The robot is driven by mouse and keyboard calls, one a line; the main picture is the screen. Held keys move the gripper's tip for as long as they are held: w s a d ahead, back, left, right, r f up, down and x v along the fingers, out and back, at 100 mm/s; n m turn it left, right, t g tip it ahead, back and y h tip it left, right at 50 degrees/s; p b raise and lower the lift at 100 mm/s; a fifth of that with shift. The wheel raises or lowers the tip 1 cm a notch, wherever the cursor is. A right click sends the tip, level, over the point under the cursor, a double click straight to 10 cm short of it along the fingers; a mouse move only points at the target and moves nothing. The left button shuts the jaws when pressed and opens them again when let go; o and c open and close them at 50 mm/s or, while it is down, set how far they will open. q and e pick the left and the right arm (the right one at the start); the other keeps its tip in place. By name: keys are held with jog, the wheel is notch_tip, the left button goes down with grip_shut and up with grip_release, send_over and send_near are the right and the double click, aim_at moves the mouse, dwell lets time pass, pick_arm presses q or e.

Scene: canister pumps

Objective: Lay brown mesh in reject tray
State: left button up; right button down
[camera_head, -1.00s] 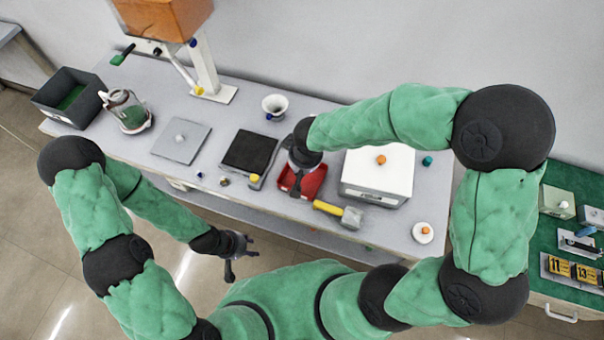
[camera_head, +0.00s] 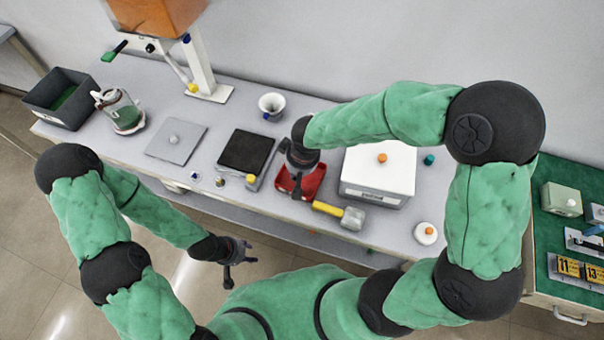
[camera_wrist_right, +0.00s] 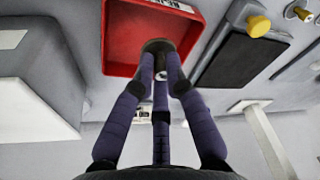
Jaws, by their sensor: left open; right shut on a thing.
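The reject tray (camera_head: 313,187) is a red open tray on the bench, left of the white box; it also shows in the right wrist view (camera_wrist_right: 122,40). My right gripper (camera_wrist_right: 161,78) is shut on a small dark, brownish round piece, the brown mesh (camera_wrist_right: 158,45), which shows at the fingertips over the tray. I cannot tell whether the mesh touches the tray floor. In the head view my right gripper (camera_head: 297,184) hides the mesh and part of the tray. My left gripper (camera_head: 238,257) is open and empty, in front of the bench.
A white box (camera_head: 378,175) stands close right of the tray, and a dark scale (camera_head: 246,151) close left. A white funnel cup (camera_head: 271,105), grey plate (camera_head: 176,141), glass jug (camera_head: 122,112) and dark bin (camera_head: 62,97) stand farther left.

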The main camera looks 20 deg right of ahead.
jog(key=w+f, duration=0.1)
jog(key=d+f, duration=0.1)
jog(key=w+f+b, duration=0.1)
jog(key=f, duration=0.1)
jog(key=shift+w+d, duration=0.3)
jog(key=shift+d, duration=0.1)
jog(key=shift+d+b+x, duration=0.15)
jog(key=shift+b+x, duration=0.25)
jog(key=shift+x, duration=0.5)
jog(key=shift+d+b+x, duration=0.15)
jog(key=shift+b+x, duration=0.25)
jog(key=shift+x, duration=0.55)
jog(key=shift+s, duration=0.15)
jog(key=shift+f, duration=0.15)
jog(key=c, duration=1.3)
grip_release()
jog(key=p+v, duration=0.4)
jog(key=v, duration=0.8)
